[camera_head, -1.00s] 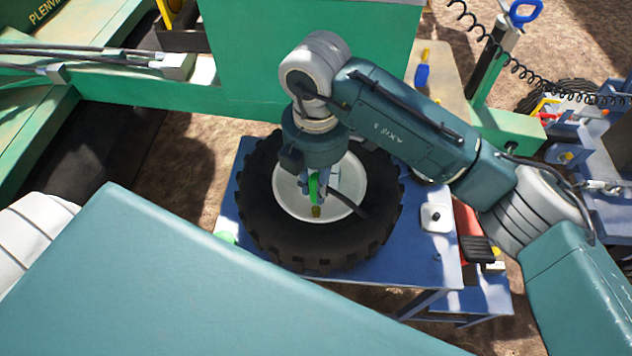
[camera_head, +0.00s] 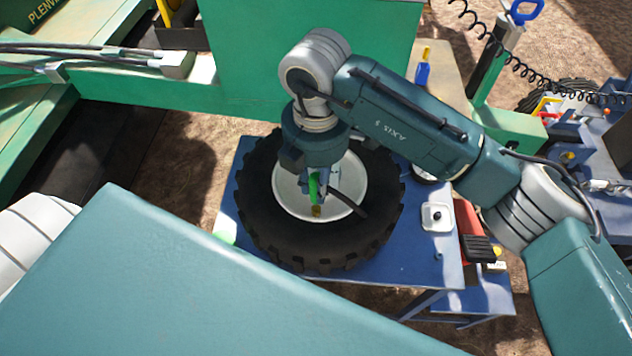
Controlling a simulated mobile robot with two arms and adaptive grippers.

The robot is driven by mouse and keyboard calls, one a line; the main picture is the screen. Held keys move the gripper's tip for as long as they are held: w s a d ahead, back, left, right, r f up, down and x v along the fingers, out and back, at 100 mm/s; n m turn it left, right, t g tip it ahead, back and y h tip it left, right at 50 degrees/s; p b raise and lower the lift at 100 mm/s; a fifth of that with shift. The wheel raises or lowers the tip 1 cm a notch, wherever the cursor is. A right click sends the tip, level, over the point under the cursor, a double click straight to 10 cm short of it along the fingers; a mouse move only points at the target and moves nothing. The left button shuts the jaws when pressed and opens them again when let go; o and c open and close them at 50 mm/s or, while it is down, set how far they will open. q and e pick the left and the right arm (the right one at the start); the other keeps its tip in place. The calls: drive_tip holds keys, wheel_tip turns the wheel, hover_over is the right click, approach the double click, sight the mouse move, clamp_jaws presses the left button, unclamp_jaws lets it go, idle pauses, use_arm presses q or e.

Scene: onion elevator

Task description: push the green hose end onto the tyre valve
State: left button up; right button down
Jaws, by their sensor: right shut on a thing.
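The tyre (camera_head: 290,243) lies flat on a blue table, with its pale wheel disc (camera_head: 287,190) facing up. My right gripper (camera_head: 318,192) points down over the disc and is shut on the green hose end (camera_head: 314,187). A brass-coloured tip (camera_head: 317,211) shows just below the hose end. A dark hose runs from there to the right over the disc. The tyre valve cannot be told apart from the brass tip, so whether they touch is unclear. My left gripper is not in view; a large teal part of my own body covers the lower left.
The blue table (camera_head: 395,268) has a white dish (camera_head: 436,217) at its right. A red thing (camera_head: 470,228) lies beyond its right edge. A green machine (camera_head: 310,65) stands behind. A black coiled hose (camera_head: 520,75) hangs at upper right.

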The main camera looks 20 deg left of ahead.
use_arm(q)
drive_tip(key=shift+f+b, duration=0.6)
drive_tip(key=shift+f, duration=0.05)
use_arm(e)
drive_tip(key=shift+f, duration=0.75)
drive_tip(key=shift+f, duration=0.1)
drive_tip(key=shift+f+b, duration=0.3)
drive_tip(key=shift+b, duration=0.05)
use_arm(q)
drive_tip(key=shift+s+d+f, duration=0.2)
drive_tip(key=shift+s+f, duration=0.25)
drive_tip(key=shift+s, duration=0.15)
use_arm(e)
drive_tip(key=shift+f, duration=0.2)
drive_tip(key=shift+d, duration=0.1)
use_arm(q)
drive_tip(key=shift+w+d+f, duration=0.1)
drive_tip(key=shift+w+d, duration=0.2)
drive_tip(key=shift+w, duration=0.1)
use_arm(e)
drive_tip(key=shift+f, duration=0.1)
use_arm(q)
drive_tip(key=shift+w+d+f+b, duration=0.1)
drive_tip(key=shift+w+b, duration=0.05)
drive_tip(key=shift+b, duration=0.15)
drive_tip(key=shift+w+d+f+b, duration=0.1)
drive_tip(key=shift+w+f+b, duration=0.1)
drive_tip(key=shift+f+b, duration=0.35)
use_arm(e)
drive_tip(key=shift+f, duration=0.6)
